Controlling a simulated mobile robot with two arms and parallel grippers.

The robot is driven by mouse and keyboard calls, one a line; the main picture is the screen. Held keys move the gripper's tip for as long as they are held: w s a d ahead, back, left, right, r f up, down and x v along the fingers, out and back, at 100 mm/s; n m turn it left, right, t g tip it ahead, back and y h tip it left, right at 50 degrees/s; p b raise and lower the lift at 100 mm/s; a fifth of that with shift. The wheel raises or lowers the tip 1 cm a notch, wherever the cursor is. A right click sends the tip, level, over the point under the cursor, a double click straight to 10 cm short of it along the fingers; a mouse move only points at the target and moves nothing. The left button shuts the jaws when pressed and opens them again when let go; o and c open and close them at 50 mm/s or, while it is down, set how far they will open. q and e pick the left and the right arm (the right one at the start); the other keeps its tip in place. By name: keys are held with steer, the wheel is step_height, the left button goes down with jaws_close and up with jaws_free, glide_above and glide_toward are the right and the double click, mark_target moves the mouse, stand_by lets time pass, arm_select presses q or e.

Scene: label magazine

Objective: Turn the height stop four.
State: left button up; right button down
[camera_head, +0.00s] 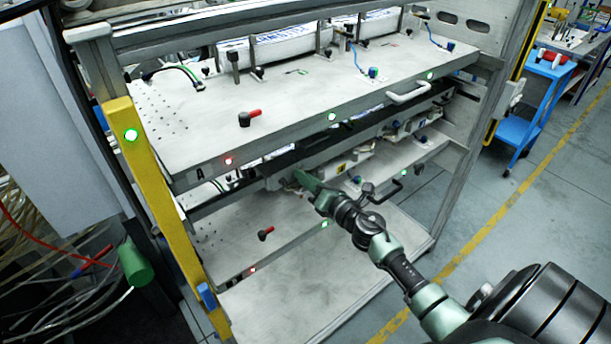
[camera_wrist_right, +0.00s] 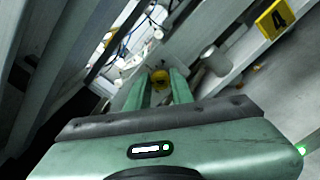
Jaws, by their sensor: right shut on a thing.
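The height stop four shows in the right wrist view as a small yellow knob (camera_wrist_right: 159,77) between the fingertips. My right gripper (camera_wrist_right: 160,88) has its two green fingers shut on this knob. A yellow plate with a black 4 (camera_wrist_right: 273,19) is on the pale beam at the upper right of that view. In the head view my right gripper (camera_head: 302,180) reaches in under the upper shelf, and the knob itself cannot be made out there. My left gripper is in neither view.
The upper shelf (camera_head: 200,135) has a red-handled lever (camera_head: 249,117) and a white handle (camera_head: 409,93) at its edge. A grey cylinder (camera_wrist_right: 213,60) stands close right of the fingers.

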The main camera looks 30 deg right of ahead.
steer(key=m+p, duration=0.1)
steer(key=m, duration=0.3)
steer(key=shift+m, duration=0.3)
steer(key=shift+f+m+p, duration=0.15)
steer(key=shift+m+p, duration=0.25)
steer(key=shift+m, duration=1.8)
steer(key=c, duration=1.2)
jaws_free()
steer(key=shift+c, duration=0.2)
steer(key=shift+s, duration=0.1)
steer(key=s+b, duration=0.1)
steer(key=s, duration=0.6)
steer(key=shift+s+d+b, duration=0.3)
steer(key=shift+d+b, duration=0.05)
steer(key=shift+b, duration=0.05)
